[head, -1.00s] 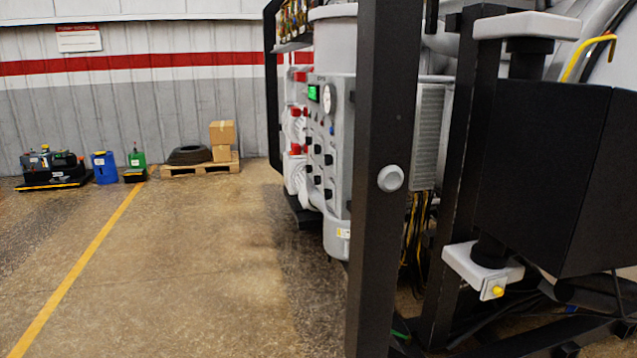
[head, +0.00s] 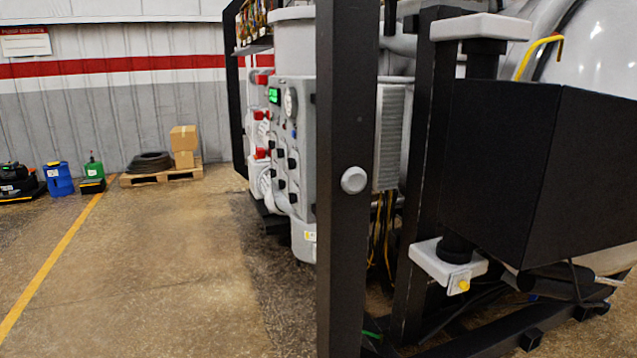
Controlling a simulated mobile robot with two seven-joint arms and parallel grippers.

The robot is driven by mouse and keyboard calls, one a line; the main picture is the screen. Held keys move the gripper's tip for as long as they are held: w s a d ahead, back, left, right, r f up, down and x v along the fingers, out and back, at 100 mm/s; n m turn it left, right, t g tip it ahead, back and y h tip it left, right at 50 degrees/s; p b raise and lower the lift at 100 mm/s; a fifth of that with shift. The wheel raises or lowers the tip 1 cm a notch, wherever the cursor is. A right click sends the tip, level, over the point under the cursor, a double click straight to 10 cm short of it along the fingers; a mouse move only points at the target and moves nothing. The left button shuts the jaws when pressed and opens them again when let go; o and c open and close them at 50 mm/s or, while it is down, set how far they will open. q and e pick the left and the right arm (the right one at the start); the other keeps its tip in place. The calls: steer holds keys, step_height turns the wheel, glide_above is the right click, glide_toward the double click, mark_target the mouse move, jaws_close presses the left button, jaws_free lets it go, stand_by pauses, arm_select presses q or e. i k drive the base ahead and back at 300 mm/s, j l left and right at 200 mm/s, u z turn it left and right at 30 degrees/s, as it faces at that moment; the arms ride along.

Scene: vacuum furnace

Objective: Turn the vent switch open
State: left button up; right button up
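The furnace's control panel (head: 288,150) shows at a steep angle left of the dark upright post in the head view. It carries a lit green display (head: 274,95), a round gauge (head: 291,102), red handles or knobs (head: 262,153) and several black knobs (head: 293,163). I cannot tell which of these is the vent switch, as labels are too small to read. The post hides part of the panel's right side. Neither of my grippers is in view.
A black frame post (head: 345,200) stands close in the middle. A black box (head: 540,170) and frame fill the right. Open floor (head: 150,270) lies left, with a yellow line. A pallet (head: 160,177) with boxes and a tyre, and blue (head: 58,179) and green (head: 93,170) cans stand by the wall.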

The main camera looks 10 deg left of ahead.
mark_target(281, 182)
steer(key=i+j+z, duration=0.45)
steer(key=j, duration=0.15)
steer(key=i+j+z, duration=0.2)
steer(key=i+j, duration=0.15)
steer(key=j, duration=0.3)
steer(key=i+j+z, duration=0.1)
steer(key=j, duration=0.35)
steer(key=i+j, duration=0.15)
steer(key=j, duration=0.3)
steer(key=i+j+z, duration=0.1)
steer(key=j, duration=0.35)
steer(key=i+j, duration=0.15)
steer(key=j, duration=0.3)
